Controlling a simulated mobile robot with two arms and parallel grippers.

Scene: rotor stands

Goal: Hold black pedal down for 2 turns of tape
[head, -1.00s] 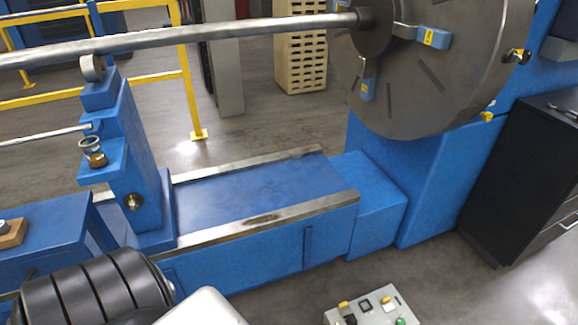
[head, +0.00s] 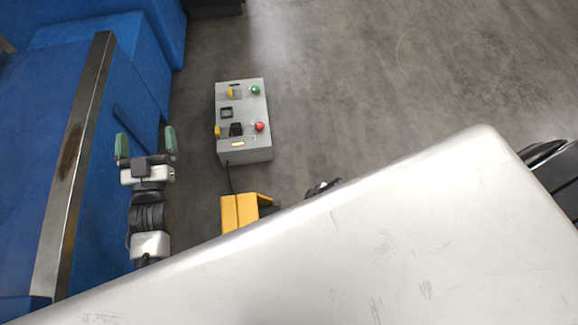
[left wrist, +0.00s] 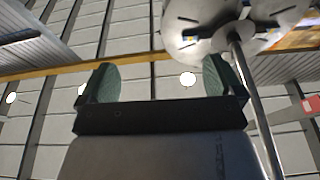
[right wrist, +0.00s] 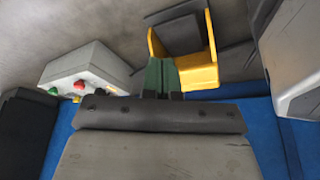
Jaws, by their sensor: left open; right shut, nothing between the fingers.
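The yellow pedal housing (head: 240,210) stands on the floor, partly cut off by my white body in the head view. In the right wrist view the black pedal (right wrist: 180,35) sits inside the yellow housing (right wrist: 204,76). My right gripper (right wrist: 161,72) is shut and empty, its green fingertips at the housing's near left side; I cannot tell whether they touch it. My left gripper (head: 146,143) is open and empty beside the blue machine, away from the pedal. The left wrist view shows its spread fingers (left wrist: 160,82) pointing upward. No tape can be made out.
A grey control box (head: 243,145) with green and red buttons stands beyond the pedal; it also shows in the right wrist view (right wrist: 85,70). The blue machine bed (head: 85,170) runs along the left. Open floor (head: 370,80) lies to the right.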

